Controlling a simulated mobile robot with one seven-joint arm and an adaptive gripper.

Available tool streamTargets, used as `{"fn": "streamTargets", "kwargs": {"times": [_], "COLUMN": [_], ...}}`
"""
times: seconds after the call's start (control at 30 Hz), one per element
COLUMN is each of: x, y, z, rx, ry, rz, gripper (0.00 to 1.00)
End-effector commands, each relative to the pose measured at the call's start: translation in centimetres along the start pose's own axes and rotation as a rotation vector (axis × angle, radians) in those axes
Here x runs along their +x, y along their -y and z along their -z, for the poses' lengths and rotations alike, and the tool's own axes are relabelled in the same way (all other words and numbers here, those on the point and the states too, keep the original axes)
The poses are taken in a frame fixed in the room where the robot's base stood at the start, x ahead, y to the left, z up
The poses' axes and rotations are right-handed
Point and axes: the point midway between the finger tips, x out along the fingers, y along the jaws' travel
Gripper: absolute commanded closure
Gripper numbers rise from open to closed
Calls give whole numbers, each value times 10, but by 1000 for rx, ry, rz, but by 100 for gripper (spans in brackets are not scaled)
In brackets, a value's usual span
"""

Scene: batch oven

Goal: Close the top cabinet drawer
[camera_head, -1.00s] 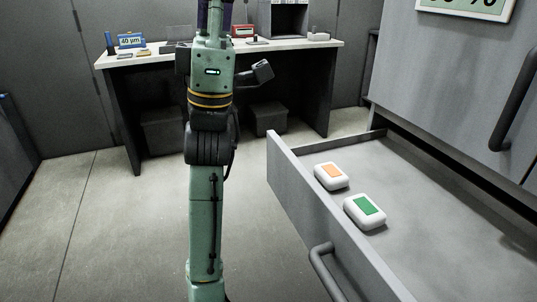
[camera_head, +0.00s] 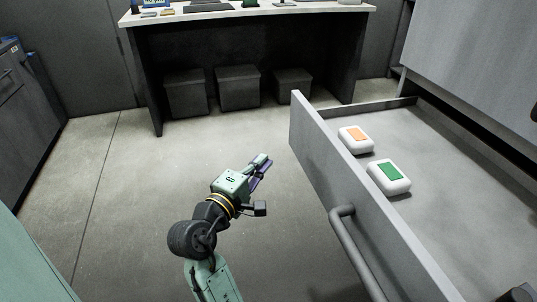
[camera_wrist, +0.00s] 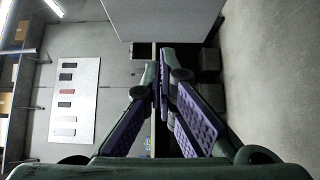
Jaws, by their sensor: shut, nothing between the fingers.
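The top cabinet drawer (camera_head: 335,178) is pulled far open on the right in the head view. It has a grey front panel with a bar handle (camera_head: 352,245) on its outer face. Two white boxes lie inside: one with an orange label (camera_head: 355,140) and one with a green label (camera_head: 388,177). My gripper (camera_head: 264,162) is left of the drawer front, apart from it, with its fingers pointing up and right. In the wrist view my gripper (camera_wrist: 160,70) has its purple-padded fingertips together with nothing between them.
The grey cabinet body (camera_head: 465,60) stands at the right. A workbench (camera_head: 250,15) with several dark bins under it stands at the back. Another cabinet (camera_head: 30,100) is at the far left. The floor (camera_head: 130,210) left of the drawer is clear.

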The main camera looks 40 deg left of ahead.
Motion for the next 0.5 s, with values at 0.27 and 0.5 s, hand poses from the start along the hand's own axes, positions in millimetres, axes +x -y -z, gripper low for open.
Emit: {"fn": "streamTargets", "kwargs": {"times": [0.27, 0.5], "x": [60, 97], "y": [-3, -3], "z": [-1, -15], "rx": [0, 0], "ry": [2, 1], "rz": [1, 0], "gripper": [100, 100]}}
